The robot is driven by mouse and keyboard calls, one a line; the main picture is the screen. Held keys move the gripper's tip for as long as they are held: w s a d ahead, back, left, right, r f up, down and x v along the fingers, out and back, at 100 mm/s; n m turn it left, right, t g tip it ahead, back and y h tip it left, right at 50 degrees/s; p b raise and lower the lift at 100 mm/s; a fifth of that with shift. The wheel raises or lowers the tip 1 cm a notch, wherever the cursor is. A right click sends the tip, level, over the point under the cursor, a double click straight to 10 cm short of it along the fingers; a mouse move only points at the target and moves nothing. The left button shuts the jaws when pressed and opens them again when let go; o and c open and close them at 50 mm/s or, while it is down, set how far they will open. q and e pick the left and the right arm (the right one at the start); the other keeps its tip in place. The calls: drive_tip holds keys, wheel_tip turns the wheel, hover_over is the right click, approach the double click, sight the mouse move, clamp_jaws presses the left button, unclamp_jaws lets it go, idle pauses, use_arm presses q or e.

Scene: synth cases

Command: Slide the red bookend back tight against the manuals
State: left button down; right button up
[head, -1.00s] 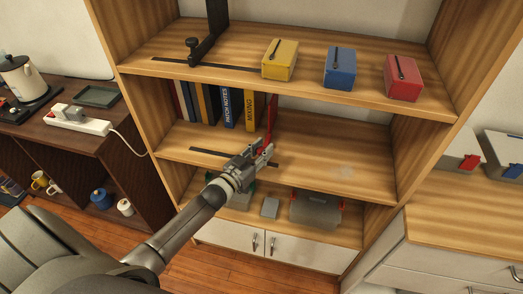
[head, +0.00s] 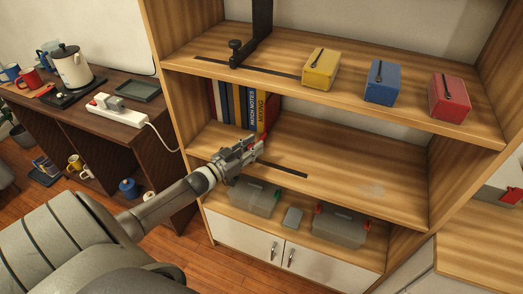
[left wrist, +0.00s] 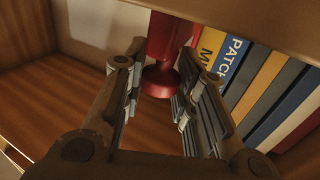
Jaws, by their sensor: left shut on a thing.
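The red bookend (head: 273,111) stands upright on the middle shelf, at the right end of the row of manuals (head: 240,104). No clear gap shows between it and the yellow manual (head: 262,107). My left gripper (head: 255,147) reaches in from the left, in front of the bookend. In the left wrist view, its fingers (left wrist: 160,92) are on either side of the bookend's red flared knob (left wrist: 160,80) and shut on it. The yellow and blue manuals stand just to the right there. The fingers partly hide the bookend's lower part. My right gripper is out of view.
A dark slot (head: 285,170) runs along the middle shelf (head: 350,180), which is clear to the right. The upper shelf (head: 285,84) overhangs with yellow (head: 321,70), blue (head: 382,83) and red (head: 449,98) boxes. Clear bins (head: 338,226) sit below.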

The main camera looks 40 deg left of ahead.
use_arm(q)
drive_tip(key=shift+a, duration=0.1)
drive_tip(key=c, duration=1.2)
unclamp_jaws()
drive_tip(key=shift+o, duration=0.2)
drive_tip(key=s+a, duration=0.1)
drive_tip(key=s, duration=1.1)
drive_tip(key=shift+a, duration=0.4)
drive_tip(key=s+d+f+n+g+y, duration=0.1)
drive_tip(key=s+f+g, duration=0.3)
drive_tip(key=f, duration=0.6)
drive_tip(key=s+d+f+g+y, duration=0.15)
drive_tip(key=s+f, duration=0.35)
drive_tip(key=f, duration=0.5)
drive_tip(key=s+d+f+n+g+y, duration=0.1)
drive_tip(key=s+f+g+y, duration=0.3)
drive_tip(key=f, duration=0.6)
drive_tip(key=s+d+f+m+g+h, duration=0.1)
drive_tip(key=s+d+f+g+h, duration=0.1)
drive_tip(key=s+d+f, duration=0.6)
drive_tip(key=s+d+f+m+g+h, duration=0.1)
drive_tip(key=s+d+f+g, duration=0.4)
drive_tip(key=s, duration=1.1)
drive_tip(key=d+f, duration=0.3)
drive_tip(key=d, duration=0.2)
drive_tip(key=shift+m+h, duration=0.35)
drive_tip(key=shift+m, duration=0.05)
